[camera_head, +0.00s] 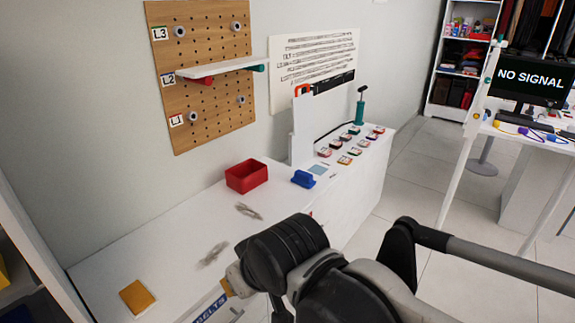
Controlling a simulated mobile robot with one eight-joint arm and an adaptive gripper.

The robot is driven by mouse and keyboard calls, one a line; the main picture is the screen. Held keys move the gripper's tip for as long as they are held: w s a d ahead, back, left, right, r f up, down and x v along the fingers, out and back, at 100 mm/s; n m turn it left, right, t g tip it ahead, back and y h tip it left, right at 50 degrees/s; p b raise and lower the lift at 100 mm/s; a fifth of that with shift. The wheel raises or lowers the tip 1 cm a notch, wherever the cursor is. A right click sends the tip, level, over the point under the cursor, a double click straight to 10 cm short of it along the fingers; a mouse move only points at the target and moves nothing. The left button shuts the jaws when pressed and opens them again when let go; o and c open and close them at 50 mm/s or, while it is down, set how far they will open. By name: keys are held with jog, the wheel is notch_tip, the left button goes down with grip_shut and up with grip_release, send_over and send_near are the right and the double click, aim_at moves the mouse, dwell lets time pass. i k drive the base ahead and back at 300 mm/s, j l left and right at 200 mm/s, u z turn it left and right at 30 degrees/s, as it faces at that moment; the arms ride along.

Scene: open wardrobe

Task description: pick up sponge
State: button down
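A flat yellow-orange block (137,297), which looks like the sponge, lies on the white table (150,245) near its front left. Its surface is too small to tell for certain. My dark arm links fill the lower middle and right of the head view. They cover part of the table's front. My gripper's fingers cannot be made out, and nothing is seen touching the yellow-orange block.
A red open bin (247,176) and a blue object (303,179) stand farther back on the table. Two small pale, thin items lie between the bin and my arm. A pegboard (205,100) with a white shelf (218,69) hangs behind. The tabletop around the yellow-orange block is mostly clear.

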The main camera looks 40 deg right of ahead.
aim_at(301, 178)
jog(key=z, duration=1.15)
